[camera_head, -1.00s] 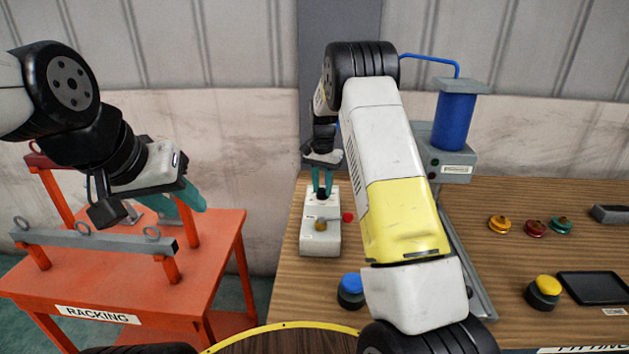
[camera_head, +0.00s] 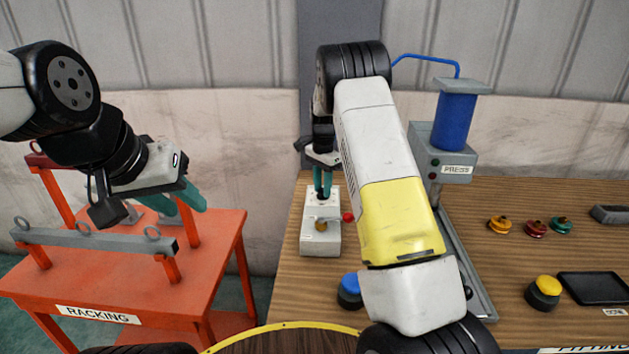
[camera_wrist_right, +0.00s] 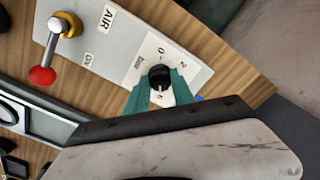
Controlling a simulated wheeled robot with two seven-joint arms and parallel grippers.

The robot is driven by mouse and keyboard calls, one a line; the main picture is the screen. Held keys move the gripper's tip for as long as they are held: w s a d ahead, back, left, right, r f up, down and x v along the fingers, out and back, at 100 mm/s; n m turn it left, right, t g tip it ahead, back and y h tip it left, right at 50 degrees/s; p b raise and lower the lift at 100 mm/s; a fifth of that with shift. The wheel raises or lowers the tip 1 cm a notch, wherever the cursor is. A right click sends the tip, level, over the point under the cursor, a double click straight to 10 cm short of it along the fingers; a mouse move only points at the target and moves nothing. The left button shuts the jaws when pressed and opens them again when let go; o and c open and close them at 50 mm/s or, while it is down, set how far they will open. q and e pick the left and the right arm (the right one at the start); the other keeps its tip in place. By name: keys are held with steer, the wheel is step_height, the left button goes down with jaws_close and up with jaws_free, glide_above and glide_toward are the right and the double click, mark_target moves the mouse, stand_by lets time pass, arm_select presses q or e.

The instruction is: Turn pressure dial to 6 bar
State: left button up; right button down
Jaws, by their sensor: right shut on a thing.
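The dial sits on the far end of a pale air unit (camera_head: 320,243). My left gripper (camera_head: 188,200) hangs over the orange racking, with no object visible in it; its finger gap is unclear.
A lever with a red ball (camera_head: 348,216) and brass pivot stands on the air unit, near the dial. A blue button (camera_head: 350,291) is in front. The press (camera_head: 455,125) stands to the right, behind my right forearm. The orange racking table (camera_head: 215,240) is at left.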

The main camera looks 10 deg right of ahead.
mark_target(322, 190)
steer(key=shift+w+r, duration=0.1)
steer(key=c, duration=1.1)
jaws_free()
steer(key=shift+r, duration=3.85)
steer(key=s+d+r+n+t+y, duration=0.1)
steer(key=s+r+n+t+y, duration=0.3)
steer(key=s+r, duration=1.15)
steer(key=s+n, duration=0.2)
steer(key=s, duration=0.5)
steer(key=s+a+n+t+h, duration=0.1)
steer(key=s+n, duration=0.2)
steer(key=s, duration=0.5)
steer(key=s+n+t, duration=0.1)
steer(key=s+n, duration=0.2)
steer(key=s, duration=0.4)
steer(key=shift+s+a+f+h, duration=0.2)
steer(key=shift+s+f+h, duration=0.05)
steer(key=shift+h, duration=0.15)
